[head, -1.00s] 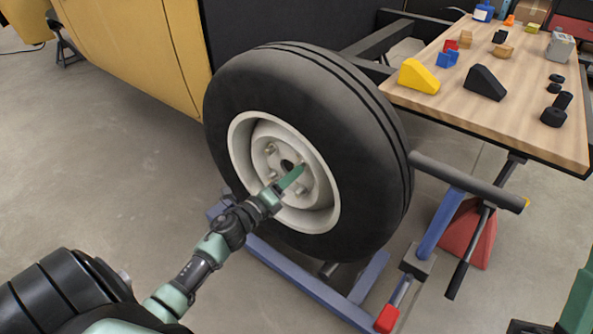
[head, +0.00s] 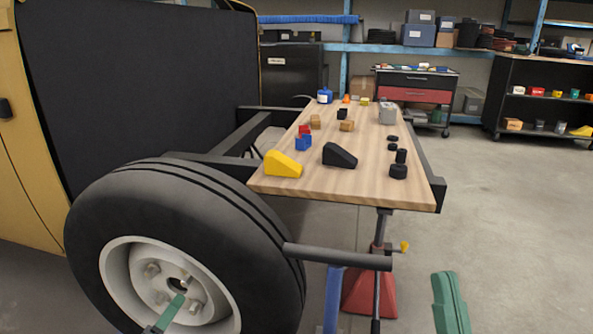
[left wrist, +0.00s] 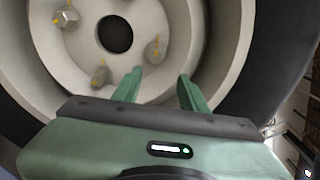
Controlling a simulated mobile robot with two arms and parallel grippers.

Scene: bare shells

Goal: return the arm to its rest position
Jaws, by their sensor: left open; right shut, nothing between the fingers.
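My left gripper (head: 178,300) is low in the head view, in front of the pale wheel rim (head: 116,272). In the left wrist view its two green fingers (left wrist: 160,78) are apart with nothing between them. They point at the rim just below the hub hole. Several lug nuts (left wrist: 101,75) sit on the rim, left of and above the fingers. Whether a fingertip touches the rim, I cannot tell. My right gripper (head: 446,277) is a green shape at the lower right of the head view, shut and empty, clear of the table.
The black tire (head: 235,240) fills the lower left. A dark bar (head: 335,257) juts right from behind it, above a red stand (head: 368,290). A wooden table (head: 300,187) with wedges and small blocks stands behind. Grey floor (head: 520,235) is open at the right.

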